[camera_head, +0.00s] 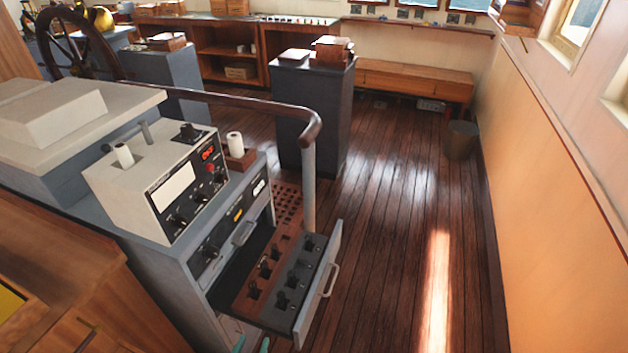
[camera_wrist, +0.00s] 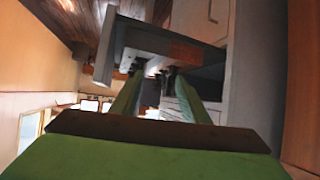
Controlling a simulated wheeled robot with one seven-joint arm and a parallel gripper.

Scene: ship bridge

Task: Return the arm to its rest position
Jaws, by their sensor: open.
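My gripper (camera_wrist: 158,80) shows in the wrist view as two green fingers set apart, with nothing between them. The picture there appears upside down. The open drawer (camera_wrist: 112,48) of the grey console lies just beyond the fingertips; I cannot tell whether they touch it. In the head view, the same drawer (camera_head: 318,290) is pulled out, with several dark switches on its panel. Two small teal tips at the bottom edge, just below the drawer, look like my fingers (camera_head: 252,345). The rest of my arm is hidden in the head view.
The grey console (camera_head: 190,255) carries a white instrument box (camera_head: 165,190) and white rolls. A dark handrail (camera_head: 235,100) curves above the drawer. A grey pedestal (camera_head: 315,115) stands behind. Wooden floor (camera_head: 410,230) is clear to the right, up to the wall; a bin (camera_head: 461,140) stands farther back.

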